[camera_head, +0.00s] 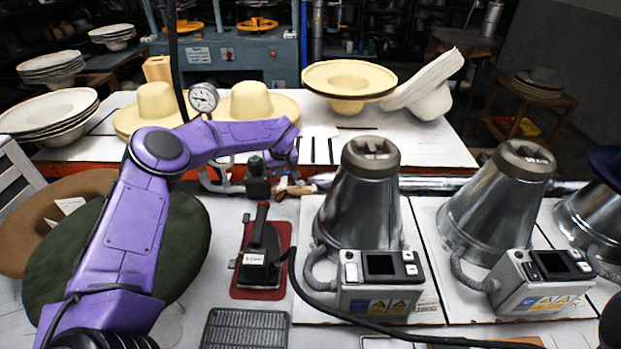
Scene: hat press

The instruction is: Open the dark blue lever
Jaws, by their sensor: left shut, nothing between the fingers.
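No lever that I can clearly make out as dark blue shows in the head view. A small dark fitting with a greenish-black knob (257,182) stands at the front edge of the back table, by a metal pipe; it is too small to tell if it is the lever. My left gripper (284,168) is at the end of the purple arm, pointing down just right of this fitting. It is shut and empty, and small in the picture. I cannot tell whether it touches the fitting. My right gripper is not in view.
A black iron (262,245) stands on a red mat in front. Metal cones (360,205) with control boxes (380,282) fill the right side. Straw hats (348,78) lie on the back table, a dark green hat (185,240) at left. A black cable crosses the front.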

